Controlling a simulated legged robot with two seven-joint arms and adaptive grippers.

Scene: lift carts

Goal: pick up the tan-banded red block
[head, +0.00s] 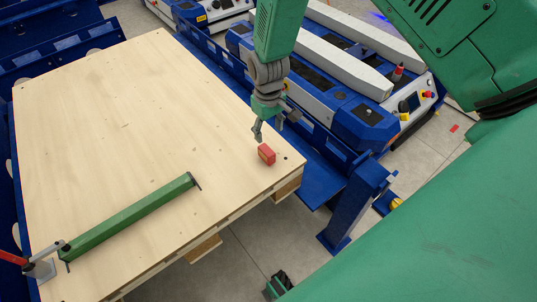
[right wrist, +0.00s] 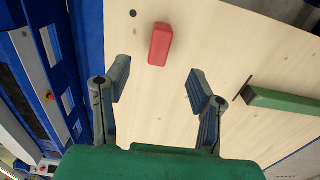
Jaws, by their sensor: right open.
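The red block (head: 267,154) lies on the light wooden board (head: 110,110), close to its right corner. I cannot make out a tan band on it. My right gripper (head: 268,127) points down just above and behind the block in the head view. Its jaws are open and empty. In the right wrist view the block (right wrist: 160,44) is beyond the two spread fingertips (right wrist: 157,88), roughly centred between them and apart from both. My left gripper is not in view.
A green bar (head: 130,217) lies across the board's near part, beside a red-handled grey fixture (head: 40,269) at the left edge. Blue and white lift carts (head: 340,95) stand behind the board. A blue post (head: 350,205) stands right of its corner. The board's middle is clear.

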